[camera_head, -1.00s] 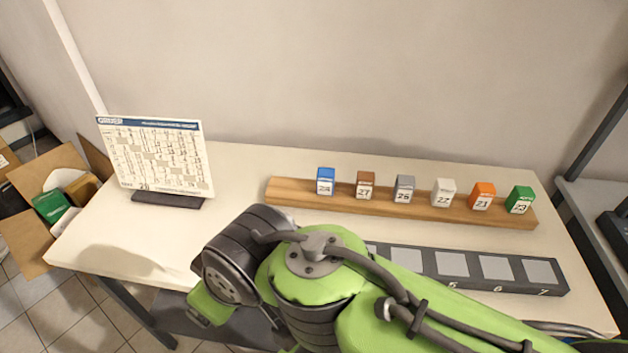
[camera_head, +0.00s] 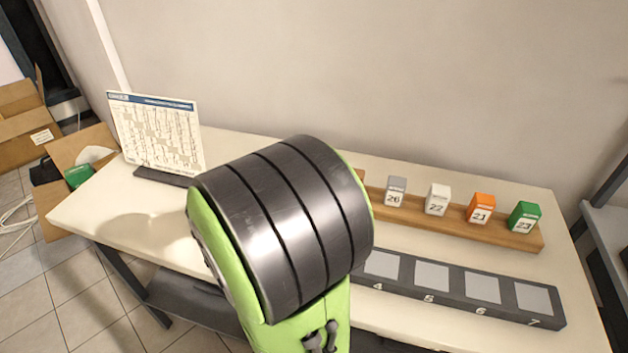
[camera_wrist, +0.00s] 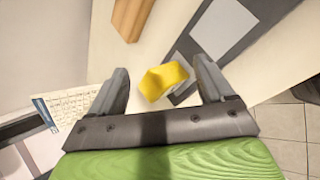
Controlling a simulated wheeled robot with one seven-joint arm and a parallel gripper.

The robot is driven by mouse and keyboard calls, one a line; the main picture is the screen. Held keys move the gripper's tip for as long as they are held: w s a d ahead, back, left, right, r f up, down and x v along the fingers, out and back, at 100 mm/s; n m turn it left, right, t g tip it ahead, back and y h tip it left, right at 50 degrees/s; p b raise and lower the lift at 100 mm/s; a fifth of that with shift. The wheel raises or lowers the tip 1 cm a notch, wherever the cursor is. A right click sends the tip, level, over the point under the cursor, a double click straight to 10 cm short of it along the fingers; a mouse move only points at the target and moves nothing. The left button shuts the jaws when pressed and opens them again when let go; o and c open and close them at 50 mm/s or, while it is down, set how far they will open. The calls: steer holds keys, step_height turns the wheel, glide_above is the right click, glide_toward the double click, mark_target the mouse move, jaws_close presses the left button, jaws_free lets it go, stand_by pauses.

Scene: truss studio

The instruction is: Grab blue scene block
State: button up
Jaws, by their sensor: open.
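The blue block is not visible now; in the head view my arm covers the left part of the wooden rack (camera_head: 455,229). Gray block 26 (camera_head: 395,192), white block 22 (camera_head: 437,199), orange block 21 (camera_head: 481,208) and green block 23 (camera_head: 524,217) stand upright on the rack. In the wrist view my gripper (camera_wrist: 162,68) is open, its fingers apart. A yellow block (camera_wrist: 163,82) shows between the fingers, near the dark slot strip; I cannot tell how far below the fingertips it is. A wooden end shows at the top of the wrist view (camera_wrist: 130,16).
The dark strip (camera_head: 516,312) with numbered gray squares lies in front of the rack. A printed schedule board (camera_head: 155,132) stands at the table's left. The white table (camera_head: 100,215) is bare at its front left. Cardboard boxes (camera_head: 22,138) are on the floor at left.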

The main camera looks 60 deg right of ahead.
steer(key=s+d+r+n+g+h+p, duration=0.1)
steer(key=s+d+n+h, duration=0.15)
steer(key=d+n, duration=0.25)
steer(key=s+d+n+g+h, duration=0.1)
steer(key=d+n+h, duration=0.25)
steer(key=d, duration=0.25)
steer(key=shift+n+y, duration=0.3)
steer(key=shift+n, duration=0.15)
steer(key=p+x, duration=0.2)
steer(key=x, duration=0.3)
steer(key=p+x, duration=0.2)
steer(key=x, duration=0.3)
steer(key=f+p+x, duration=0.1)
steer(key=p+x, duration=0.1)
steer(key=x, duration=0.3)
steer(key=shift+w+f, duration=0.1)
steer(key=shift+w, duration=0.15)
steer(key=shift+a, duration=0.15)
steer(key=shift+c, duration=0.2)
